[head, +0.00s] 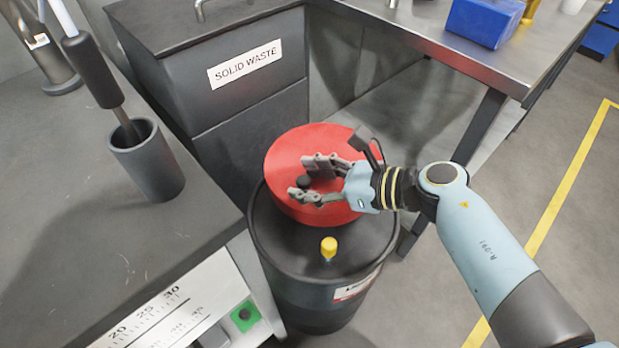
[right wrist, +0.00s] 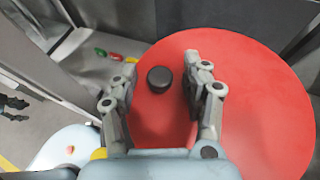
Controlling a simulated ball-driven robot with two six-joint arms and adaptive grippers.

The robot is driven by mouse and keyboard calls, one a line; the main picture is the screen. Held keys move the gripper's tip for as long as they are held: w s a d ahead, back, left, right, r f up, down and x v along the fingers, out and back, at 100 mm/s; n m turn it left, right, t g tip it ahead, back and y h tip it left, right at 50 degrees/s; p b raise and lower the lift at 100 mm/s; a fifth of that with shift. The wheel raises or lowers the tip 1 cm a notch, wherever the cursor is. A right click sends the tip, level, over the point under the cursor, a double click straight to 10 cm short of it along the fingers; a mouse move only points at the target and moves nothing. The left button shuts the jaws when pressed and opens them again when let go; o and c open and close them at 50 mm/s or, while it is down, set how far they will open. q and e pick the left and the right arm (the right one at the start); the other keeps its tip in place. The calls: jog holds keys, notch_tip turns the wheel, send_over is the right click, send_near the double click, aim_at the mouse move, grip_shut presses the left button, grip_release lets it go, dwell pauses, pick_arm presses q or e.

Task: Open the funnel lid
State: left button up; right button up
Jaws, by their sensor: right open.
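The funnel lid (head: 290,160) is a round red disc on top of a black drum, and it lies flat and closed. Its small black knob (head: 304,182) stands on the lid in the head view. In the right wrist view the red lid (right wrist: 255,95) fills much of the picture and the knob (right wrist: 159,79) shows between the fingers. My right gripper (head: 304,178) is open over the lid, with one finger on each side of the knob. A gap shows between the knob and each finger. My left gripper is not in view.
The black drum (head: 300,270) has a yellow cap (head: 328,247) near its front. A dark bench with a grey cup (head: 147,165) stands left. The solid waste cabinet (head: 235,90) is behind, and a metal table (head: 470,55) stands at the back right.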

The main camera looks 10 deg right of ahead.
grip_shut()
dwell(0.3)
jog(key=shift+r, duration=0.15)
jog(key=shift+w+d+r+m+y, duration=0.1)
jog(key=shift+r+m+y, duration=0.2)
jog(key=shift+r, duration=0.3)
jog(key=w+d+r+m+y, duration=0.3)
jog(key=d+r+m, duration=0.1)
jog(key=r, duration=0.4)
jog(key=shift+d+r+g, duration=0.2)
jog(key=shift+g, duration=0.1)
